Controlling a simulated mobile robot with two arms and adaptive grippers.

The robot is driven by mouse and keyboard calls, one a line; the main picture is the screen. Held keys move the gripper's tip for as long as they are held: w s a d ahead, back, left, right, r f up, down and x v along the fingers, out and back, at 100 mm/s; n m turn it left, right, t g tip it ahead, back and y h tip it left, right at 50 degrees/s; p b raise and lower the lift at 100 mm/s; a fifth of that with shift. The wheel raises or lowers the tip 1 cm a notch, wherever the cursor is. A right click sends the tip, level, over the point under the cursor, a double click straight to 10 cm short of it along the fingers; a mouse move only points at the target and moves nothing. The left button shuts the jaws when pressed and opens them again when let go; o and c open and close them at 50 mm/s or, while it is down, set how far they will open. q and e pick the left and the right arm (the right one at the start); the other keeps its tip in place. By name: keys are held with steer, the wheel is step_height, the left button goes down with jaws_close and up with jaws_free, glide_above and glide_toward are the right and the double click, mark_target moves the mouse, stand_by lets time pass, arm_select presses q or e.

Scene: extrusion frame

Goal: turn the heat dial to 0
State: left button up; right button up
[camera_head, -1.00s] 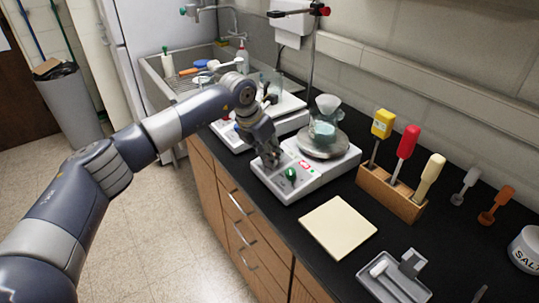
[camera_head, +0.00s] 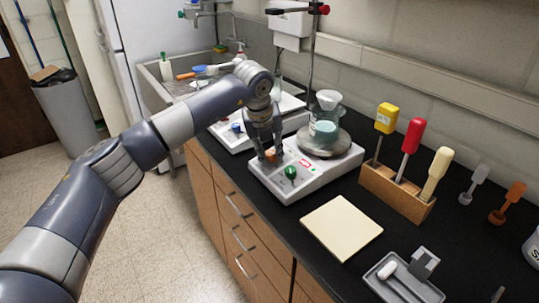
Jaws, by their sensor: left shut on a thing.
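The near hot plate stirrer (camera_head: 318,180) is a white unit on the black counter, with a round plate at its back carrying a beaker (camera_head: 323,130) of pale blue-green liquid. Its sloped front has an orange dial (camera_head: 271,154), a green dial (camera_head: 291,172) and a small red display (camera_head: 304,163). My left gripper (camera_head: 269,158) points down at the front panel, its fingers shut around the orange dial, which is partly hidden. The dial's marks and the display's reading are too small to read. My right gripper is not in view.
A second similar unit (camera_head: 229,137) with a blue dial stands behind, beside the sink (camera_head: 158,88). A cream pad (camera_head: 341,228), a wooden rack (camera_head: 396,194) of colored-handled tools and a grey tray (camera_head: 402,283) occupy the counter to the right.

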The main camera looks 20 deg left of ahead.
arm_select(q)
steer(key=shift+w+r+n+b, duration=0.1)
steer(key=shift+n+b, duration=0.3)
steer(key=shift+n, duration=0.7)
steer(key=o, duration=1.1)
steer(key=shift+c, duration=0.2)
steer(key=v, duration=1.2)
steer(key=shift+d, duration=0.25)
